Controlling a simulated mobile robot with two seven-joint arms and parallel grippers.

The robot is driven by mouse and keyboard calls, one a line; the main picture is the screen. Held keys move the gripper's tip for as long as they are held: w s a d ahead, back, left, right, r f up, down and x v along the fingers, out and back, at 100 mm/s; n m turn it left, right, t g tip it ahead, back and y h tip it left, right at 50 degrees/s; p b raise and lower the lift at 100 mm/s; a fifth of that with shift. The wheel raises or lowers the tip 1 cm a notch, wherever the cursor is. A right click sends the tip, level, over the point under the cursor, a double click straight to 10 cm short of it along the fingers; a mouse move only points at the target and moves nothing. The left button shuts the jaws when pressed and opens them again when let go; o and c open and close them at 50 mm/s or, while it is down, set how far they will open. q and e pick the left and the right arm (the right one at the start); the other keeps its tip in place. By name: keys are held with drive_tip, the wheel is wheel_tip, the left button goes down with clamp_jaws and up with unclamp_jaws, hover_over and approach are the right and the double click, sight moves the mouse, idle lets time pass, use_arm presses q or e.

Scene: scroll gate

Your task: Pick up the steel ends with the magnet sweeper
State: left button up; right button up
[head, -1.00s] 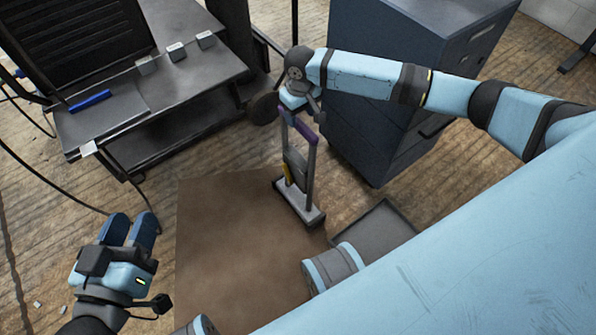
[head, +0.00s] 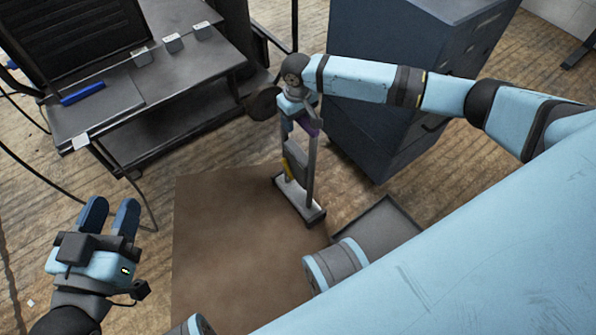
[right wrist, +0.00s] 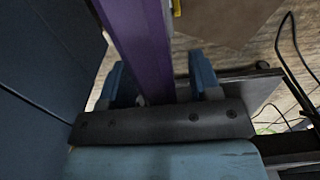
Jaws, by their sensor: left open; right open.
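The magnet sweeper (head: 299,190) stands upright on the floor mat, with a grey frame, a flat base and a purple top bar. My right gripper (head: 300,118) is at its top. In the right wrist view the purple bar (right wrist: 140,45) runs between the two blue fingers of my right gripper (right wrist: 160,85), which are apart with a gap beside the bar. My left gripper (head: 110,215) is open and empty over the floor at the lower left. A small pale piece (head: 31,303), possibly a steel end, lies on the wood floor at the far left.
A brown mat (head: 225,250) covers the middle floor. A shallow dark tray (head: 375,228) lies right of the sweeper. A blue-grey cabinet (head: 375,130) stands behind it. A dark bench (head: 150,90) with a blue-handled item (head: 83,94) is at upper left, with cables hanging near it.

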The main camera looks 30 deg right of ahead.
drive_tip(key=shift+f+p, duration=0.2)
drive_tip(key=shift+p, duration=0.35)
idle(0.4)
clamp_jaws()
